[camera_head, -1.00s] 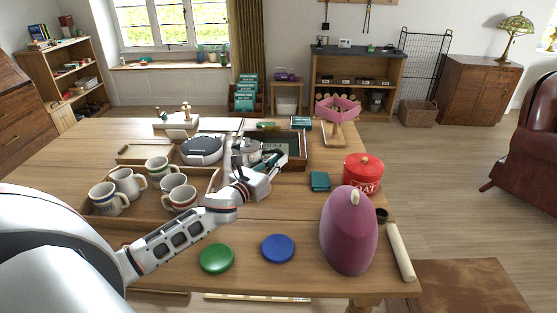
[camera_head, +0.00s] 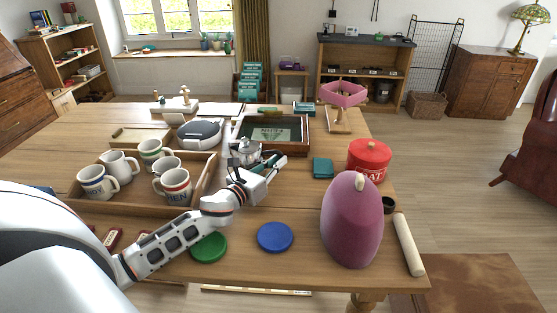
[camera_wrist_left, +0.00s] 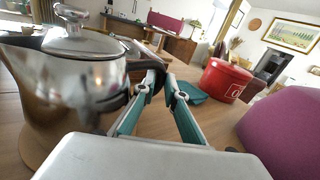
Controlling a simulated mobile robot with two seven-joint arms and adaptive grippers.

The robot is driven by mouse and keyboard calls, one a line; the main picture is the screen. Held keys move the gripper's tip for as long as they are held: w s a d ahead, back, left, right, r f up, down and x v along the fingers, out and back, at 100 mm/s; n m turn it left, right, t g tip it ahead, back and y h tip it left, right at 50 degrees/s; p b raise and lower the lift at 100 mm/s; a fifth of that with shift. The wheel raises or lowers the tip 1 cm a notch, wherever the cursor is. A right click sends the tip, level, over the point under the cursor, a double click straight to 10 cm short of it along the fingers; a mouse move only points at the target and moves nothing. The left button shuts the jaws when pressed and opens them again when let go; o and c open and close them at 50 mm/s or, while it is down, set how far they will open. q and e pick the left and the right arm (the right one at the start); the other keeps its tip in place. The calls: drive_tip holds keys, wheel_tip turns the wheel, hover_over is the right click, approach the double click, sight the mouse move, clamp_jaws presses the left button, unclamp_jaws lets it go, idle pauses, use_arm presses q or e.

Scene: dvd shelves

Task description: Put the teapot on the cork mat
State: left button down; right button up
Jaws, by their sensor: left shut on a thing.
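The teapot (camera_head: 246,150) is silver with a lid, a knob and a black handle. It is upright near the middle of the table, in front of the dark framed tray. In the left wrist view the teapot (camera_wrist_left: 70,75) fills the left side. My left gripper (camera_head: 268,168) is shut on its handle; in the wrist view the teal-padded fingers (camera_wrist_left: 160,85) meet at the handle. A tan rounded patch shows low on the teapot in the wrist view; I cannot tell whether it is cork or a reflection. I cannot clearly make out the cork mat.
A wooden tray (camera_head: 208,182) with several mugs stands left of the gripper. A framed tray (camera_head: 298,149) lies behind. Blue (camera_head: 275,237) and green (camera_head: 209,247) discs, a purple cosy (camera_head: 352,225), a red tin (camera_head: 369,160) and a rolling pin (camera_head: 408,245) are nearer the front and right.

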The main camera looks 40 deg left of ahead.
use_arm(q)
drive_tip(key=shift+r, duration=0.2)
use_arm(e)
drive_tip(key=shift+w+r, duration=0.15)
use_arm(q)
drive_tip(key=c, duration=2)
unclamp_jaws()
drive_tip(key=shift+f, duration=0.1)
use_arm(e)
drive_tip(key=shift+s, duration=0.2)
use_arm(q)
drive_tip(key=shift+s+f, duration=0.1)
drive_tip(key=s, duration=1)
drive_tip(key=shift+s, duration=0.95)
use_arm(e)
drive_tip(key=shift+f, duration=0.2)
